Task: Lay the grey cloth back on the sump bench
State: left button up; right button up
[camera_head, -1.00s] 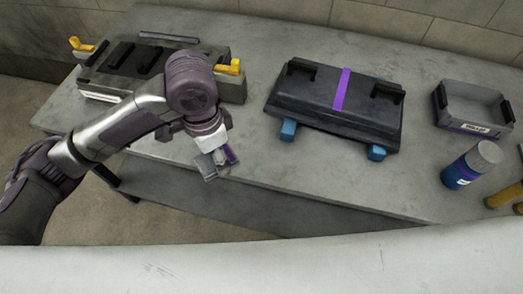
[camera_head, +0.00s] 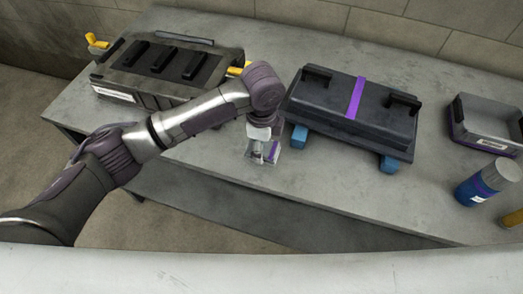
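My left gripper (camera_head: 262,154) hangs over the front part of the grey bench top (camera_head: 200,143), just left of the black pan-shaped part. It points down and looks small, with pale grey and purple parts around the fingers. I cannot tell whether it is open or shut, or whether those parts include something held. I cannot make out a grey cloth anywhere in view. My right gripper is not in view.
The black part with a purple strap (camera_head: 352,107) rests on blue blocks (camera_head: 391,163). A dark cover with yellow handles (camera_head: 165,68) lies at left. A grey bin (camera_head: 485,122) and blue bottle (camera_head: 486,184) stand at right. The front strip is bare.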

pick_arm(q)
jog(key=shift+w+f, duration=0.15)
jog(key=shift+w, duration=0.15)
jog(key=shift+f+p, duration=0.35)
jog(key=shift+f, duration=1.7)
jog(key=shift+f, duration=0.1)
jog(key=o, duration=1.1)
notch_tip(320, 180, up, 12)
jog(key=shift+r+b, duration=0.15)
jog(key=shift+b, duration=0.3)
